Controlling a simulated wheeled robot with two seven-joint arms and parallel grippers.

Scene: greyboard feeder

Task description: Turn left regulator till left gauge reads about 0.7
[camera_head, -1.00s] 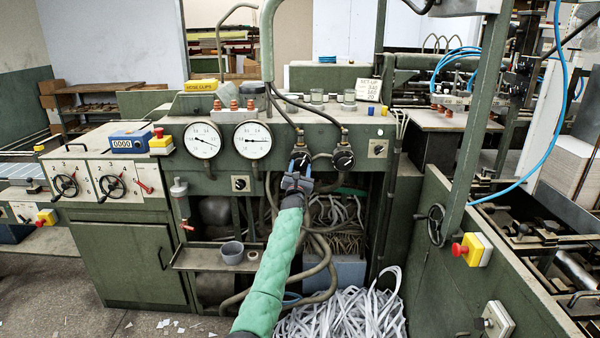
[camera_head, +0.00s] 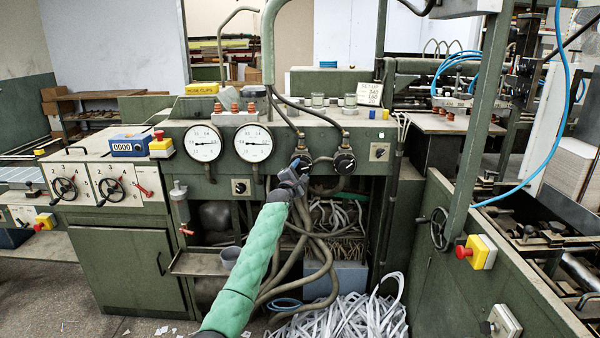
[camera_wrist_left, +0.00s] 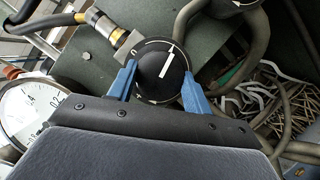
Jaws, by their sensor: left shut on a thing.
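The left regulator (camera_head: 301,163) is a black round knob on the front of the green machine, partly hidden by my gripper in the head view. In the left wrist view the regulator (camera_wrist_left: 160,78) shows a white pointer line and a dial ring. My left gripper (camera_head: 291,178) has its blue fingers on either side of the knob and is shut on it; the fingers also show in the wrist view (camera_wrist_left: 158,88). The left gauge (camera_head: 203,143) is white and round; its fine needle is too small to read exactly. The right gripper is not in view.
The right gauge (camera_head: 253,142) stands beside the left one. The right regulator (camera_head: 344,162) is close to the right of my gripper, with hoses (camera_head: 300,125) above.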

